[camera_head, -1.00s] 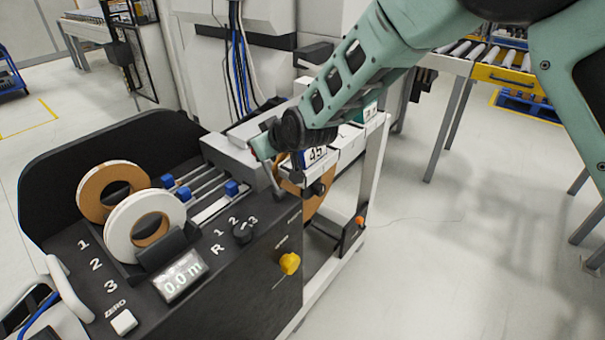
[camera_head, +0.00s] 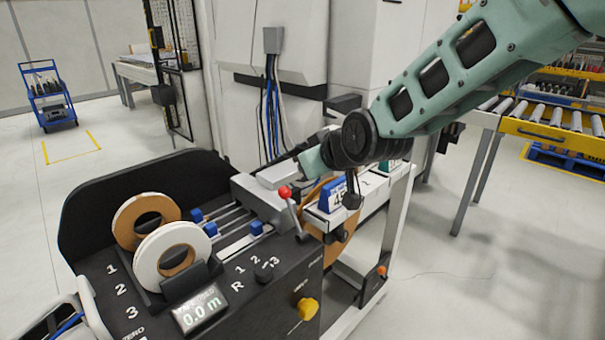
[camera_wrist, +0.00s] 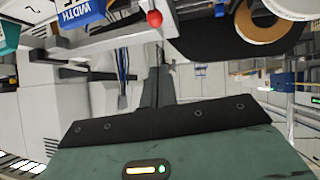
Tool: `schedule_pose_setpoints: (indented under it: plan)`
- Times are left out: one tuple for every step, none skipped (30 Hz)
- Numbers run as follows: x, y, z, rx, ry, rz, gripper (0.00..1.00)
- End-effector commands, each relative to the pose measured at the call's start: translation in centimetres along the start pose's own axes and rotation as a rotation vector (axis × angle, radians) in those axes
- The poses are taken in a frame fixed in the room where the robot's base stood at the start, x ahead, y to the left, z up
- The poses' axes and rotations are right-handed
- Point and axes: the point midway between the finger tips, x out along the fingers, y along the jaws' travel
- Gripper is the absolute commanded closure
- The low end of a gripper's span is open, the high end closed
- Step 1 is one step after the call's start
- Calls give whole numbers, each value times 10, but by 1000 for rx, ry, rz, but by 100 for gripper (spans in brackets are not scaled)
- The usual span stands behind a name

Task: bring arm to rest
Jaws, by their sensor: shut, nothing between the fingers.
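My gripper (camera_wrist: 157,75) shows in the wrist view as a narrow dark shape above a black plate and my green wrist housing; it is shut and nothing shows between the fingers. In the head view my green arm reaches in from the upper right. The fingers cannot be made out clearly there. The red knob also shows in the wrist view (camera_wrist: 154,18).
A white roll (camera_head: 150,255) and a brown roll (camera_head: 128,222) stand on the machine, by a display reading 0.0 m. A roller conveyor (camera_head: 540,130) is at right and a blue cart (camera_head: 48,100) at far left. Open floor lies at lower right.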

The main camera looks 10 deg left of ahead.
Motion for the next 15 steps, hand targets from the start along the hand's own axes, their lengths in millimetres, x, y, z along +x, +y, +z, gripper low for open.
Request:
schedule_pose_setpoints:
  plan:
    - [-2, 0, 0, 0, -1, 0, 100]
    - [-3, 0, 0, 0, -2, 0, 100]
    - [-4, 0, 0, 0, -2, 0, 100]
    - [-4, 0, 0, 0, -2, 0, 100]
    - [-4, 0, 0, 0, -2, 0, 100]
    - [-4, 0, 0, 0, -2, 0, 100]
    - [-4, 0, 0, 0, -2, 0, 100]
    - [-4, 0, 0, 0, -2, 0, 100]
    - [-4, 0, 0, 0, -2, 0, 100]
    - [-4, 0, 0, 0, -2, 0, 100]
    - [-4, 0, 0, 0, -2, 0, 100]
    - [-4, 0, 0, 0, -2, 0, 100]
    - [-4, 0, 0, 0, -1, 0, 100]
    - [-5, 0, 0, 1, -4, -1, 100]
    - [-12, -3, 4, 8, -24, -9, 100]
